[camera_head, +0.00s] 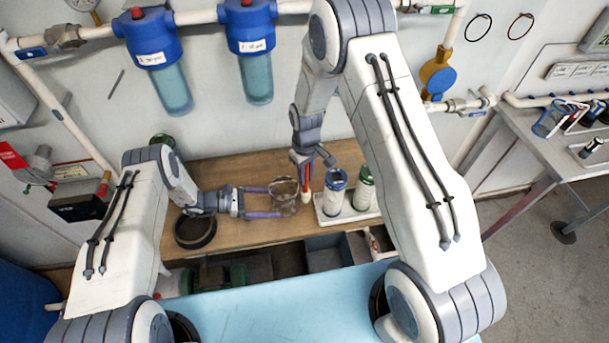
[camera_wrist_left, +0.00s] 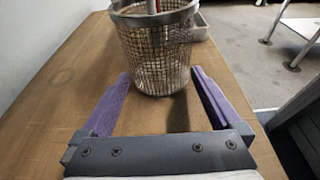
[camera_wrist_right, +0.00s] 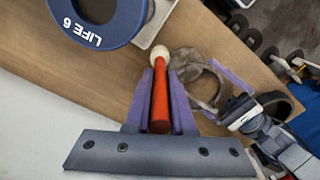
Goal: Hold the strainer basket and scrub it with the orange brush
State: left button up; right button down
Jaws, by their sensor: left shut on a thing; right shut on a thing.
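The left wrist view shows the basket (camera_wrist_left: 158,60) between the fingertips (camera_wrist_left: 160,80). My right gripper (camera_head: 307,176) points down and is shut on the orange brush (camera_head: 307,187). The right wrist view shows the orange handle (camera_wrist_right: 160,105) between the fingers (camera_wrist_right: 160,80), pale tip outward. The brush is at the basket's right side; I cannot tell whether they touch.
A black ring (camera_head: 195,230) lies left of the basket. Blue filter housings (camera_head: 152,50) hang on the wall behind.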

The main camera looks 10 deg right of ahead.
notch_tip(320, 180, up, 3)
jog(key=shift+r, duration=0.15)
dwell(0.3)
jog(key=shift+a, duration=0.3)
dwell(0.4)
jog(key=shift+f, duration=1.75)
jog(key=shift+d+r, duration=0.1)
jog(key=shift+d, duration=0.2)
jog(key=shift+r, duration=1.65)
jog(key=shift+a, duration=0.25)
